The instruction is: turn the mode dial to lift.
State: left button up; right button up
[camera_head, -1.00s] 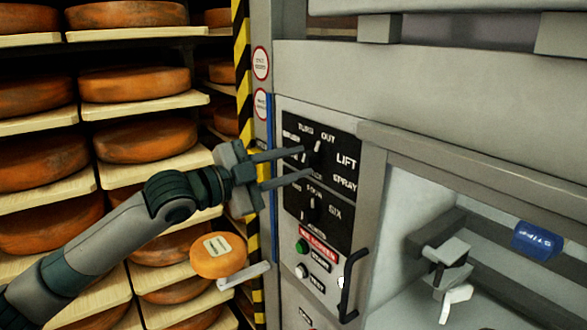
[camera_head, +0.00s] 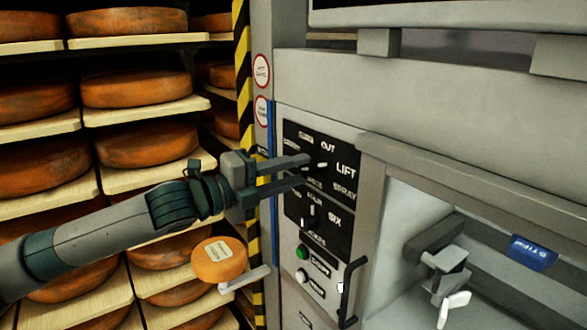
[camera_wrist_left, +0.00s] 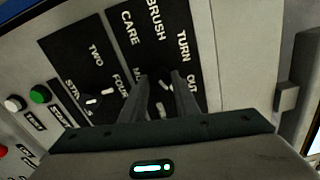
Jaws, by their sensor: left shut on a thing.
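The mode dial (camera_head: 321,166) sits on the upper black panel, ringed by labels that include OUT, LIFT and SPRAY. Its small white mark shows near the fingertips, below OUT and left of LIFT; its exact setting is hard to read. My left gripper (camera_head: 307,169) reaches in from the left and is shut on the dial knob, its fingers hiding part of it. In the left wrist view, the two fingers (camera_wrist_left: 167,82) reach the panel between the TURN and OUT labels and the lower dial's labels. My right gripper is not in view.
A lower dial (camera_head: 308,215) sits just below, with a green button (camera_head: 302,252) and a pale button (camera_head: 302,276) under it. A black handle (camera_head: 350,292) stands out at right. Cheese wheels (camera_head: 135,87) fill shelves at left. A blue tag (camera_head: 533,253) hangs in the right bay.

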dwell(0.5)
pick_arm(q)
jog(key=o, duration=1)
jog(key=shift+s+a, duration=0.1)
jog(key=shift+a, duration=0.05)
jog(key=shift+s+a, duration=0.1)
jog(key=shift+a, duration=0.1)
jog(key=shift+b+v, duration=1.95)
jog(key=shift+v, duration=6.4)
